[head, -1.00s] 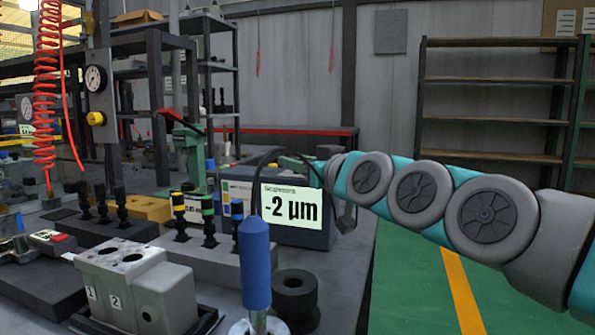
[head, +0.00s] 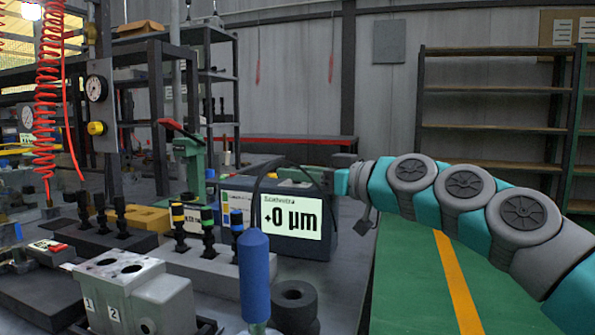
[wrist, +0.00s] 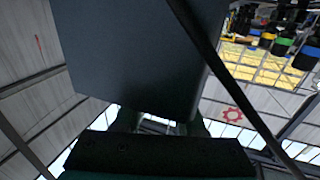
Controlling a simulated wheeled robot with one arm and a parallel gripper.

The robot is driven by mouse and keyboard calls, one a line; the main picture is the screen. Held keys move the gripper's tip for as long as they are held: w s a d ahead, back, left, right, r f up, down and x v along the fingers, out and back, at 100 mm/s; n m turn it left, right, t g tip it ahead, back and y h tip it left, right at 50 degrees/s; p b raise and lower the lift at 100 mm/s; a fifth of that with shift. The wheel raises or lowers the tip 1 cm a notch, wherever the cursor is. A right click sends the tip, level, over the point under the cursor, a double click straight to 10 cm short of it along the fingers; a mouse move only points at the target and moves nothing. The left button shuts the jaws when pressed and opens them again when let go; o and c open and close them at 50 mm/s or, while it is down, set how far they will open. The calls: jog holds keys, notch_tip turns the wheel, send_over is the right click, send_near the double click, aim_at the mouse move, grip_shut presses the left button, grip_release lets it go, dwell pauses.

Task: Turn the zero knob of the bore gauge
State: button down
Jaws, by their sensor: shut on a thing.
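The bore gauge's display box (head: 316,253) stands on the bench in the head view, its lit screen (head: 292,216) reading "+0 µm". Its dark face (wrist: 140,50) fills the upper middle of the wrist view. The gauge's blue handle (head: 255,275) stands upright in front, a black cable arching behind it. My gripper (wrist: 158,122) is at the box's right side, shut at the box's edge on what appears to be the zero knob. The knob itself is hidden by the fingers and the box, so I cannot see its angle.
A grey valve block (head: 135,295) numbered 1 and 2 sits at front left. A black ring (head: 294,306) lies right of the handle. Several colour-banded plugs stand in a grey rack (head: 190,262). The green floor (head: 408,290) on the right is clear.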

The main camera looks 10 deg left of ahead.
dwell(0.3)
jog(key=c, duration=0.5)
grip_release()
jog(key=v, duration=0.7)
jog(key=shift+s+d+b, duration=0.2)
jog(key=shift+d+b, duration=0.1)
jog(key=shift+d, duration=0.05)
jog(key=shift+d, duration=0.1)
